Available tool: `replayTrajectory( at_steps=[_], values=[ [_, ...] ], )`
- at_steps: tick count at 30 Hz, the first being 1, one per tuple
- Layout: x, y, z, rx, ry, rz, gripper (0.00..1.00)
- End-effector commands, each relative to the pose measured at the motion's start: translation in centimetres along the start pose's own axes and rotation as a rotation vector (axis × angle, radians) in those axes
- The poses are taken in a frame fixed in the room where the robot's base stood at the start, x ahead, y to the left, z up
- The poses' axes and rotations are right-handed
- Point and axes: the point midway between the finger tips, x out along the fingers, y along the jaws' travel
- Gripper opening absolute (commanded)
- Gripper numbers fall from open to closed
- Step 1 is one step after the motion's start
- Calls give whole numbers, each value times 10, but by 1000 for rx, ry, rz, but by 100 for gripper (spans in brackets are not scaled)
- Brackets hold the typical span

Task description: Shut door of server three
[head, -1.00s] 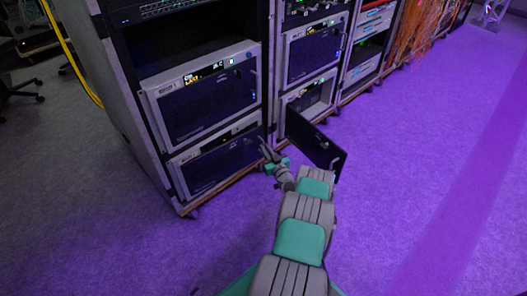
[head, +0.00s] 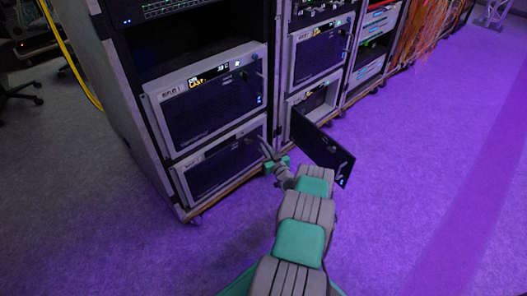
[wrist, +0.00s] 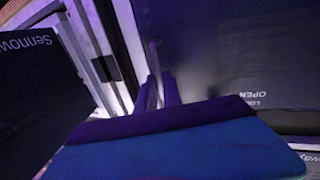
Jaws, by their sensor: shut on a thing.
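The open dark door (head: 322,150) juts out to the right from the lower server (head: 313,99) in the middle rack. The lower left server (head: 222,168) has a dark front door that looks flush with its frame. My gripper (head: 266,150) is at the right edge of that lower left front, left of the open door. In the wrist view my gripper (wrist: 160,90) has its fingers close together beside a dark panel (wrist: 235,60) marked OPEN. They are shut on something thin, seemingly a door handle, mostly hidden. I cannot read which server is three.
The upper left server (head: 210,100) and upper middle server (head: 320,50) have shut fronts. A dark panel with white lettering (wrist: 35,85) stands left in the wrist view. Orange cables (head: 420,30) hang at the back. Purple-lit floor (head: 420,180) is clear to the right.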

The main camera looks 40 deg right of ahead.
Motion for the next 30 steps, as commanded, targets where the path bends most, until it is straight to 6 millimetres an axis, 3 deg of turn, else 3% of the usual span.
replayTrajectory(
  at_steps=[2,3,11,20,30],
  values=[
    [1,-2,-4,4,6,-11,0],
    [0,0,-4,5,6,-9,12],
    [-3,5,-3,7,4,-1,32],
    [-10,5,-3,9,2,1,32],
    [-72,7,-4,9,2,3,32]
  ],
)
